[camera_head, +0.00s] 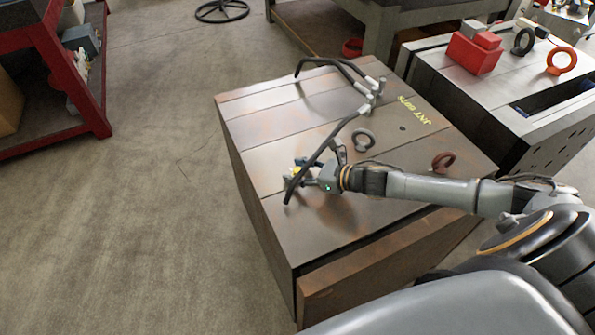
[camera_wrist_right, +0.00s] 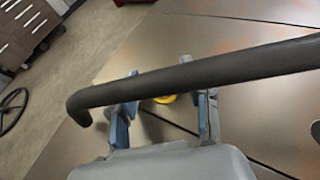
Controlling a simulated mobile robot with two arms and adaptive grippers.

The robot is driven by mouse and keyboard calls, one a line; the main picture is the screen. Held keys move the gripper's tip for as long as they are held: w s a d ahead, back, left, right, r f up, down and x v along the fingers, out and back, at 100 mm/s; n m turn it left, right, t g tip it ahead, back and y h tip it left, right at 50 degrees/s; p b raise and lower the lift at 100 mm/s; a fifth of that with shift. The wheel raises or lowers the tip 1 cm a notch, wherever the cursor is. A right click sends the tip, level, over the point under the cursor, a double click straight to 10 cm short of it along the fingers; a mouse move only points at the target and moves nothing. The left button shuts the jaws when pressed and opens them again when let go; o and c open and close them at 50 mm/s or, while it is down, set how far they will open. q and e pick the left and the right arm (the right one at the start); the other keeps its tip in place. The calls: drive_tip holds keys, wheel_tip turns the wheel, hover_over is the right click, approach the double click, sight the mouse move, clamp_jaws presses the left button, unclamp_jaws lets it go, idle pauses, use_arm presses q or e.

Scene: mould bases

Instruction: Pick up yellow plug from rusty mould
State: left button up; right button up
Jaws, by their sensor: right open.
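The rusty mould (camera_head: 330,225) is a large brown steel block with a seamed top. The yellow plug (camera_wrist_right: 165,99) shows as a small yellow patch between the fingers in the right wrist view, partly hidden by a dark bar (camera_wrist_right: 200,74). In the head view only a bit of yellow (camera_head: 295,170) shows at the fingertips. My right gripper (camera_head: 300,173) is low over the mould's left part. Its blue-tipped fingers (camera_wrist_right: 168,97) are open, one on each side of the plug, with no visible grip on it. My left gripper is not in view.
The dark curved bar (camera_head: 318,155) passes across my right gripper; another bent bar (camera_head: 335,62) lies behind. A grey ring bolt (camera_head: 363,139) and a rusty one (camera_head: 443,161) stand on the mould. A second mould (camera_head: 440,72) carries a red block (camera_head: 473,54).

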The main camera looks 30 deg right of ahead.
drive_tip(key=c, duration=0.9)
drive_tip(key=shift+r, duration=0.1)
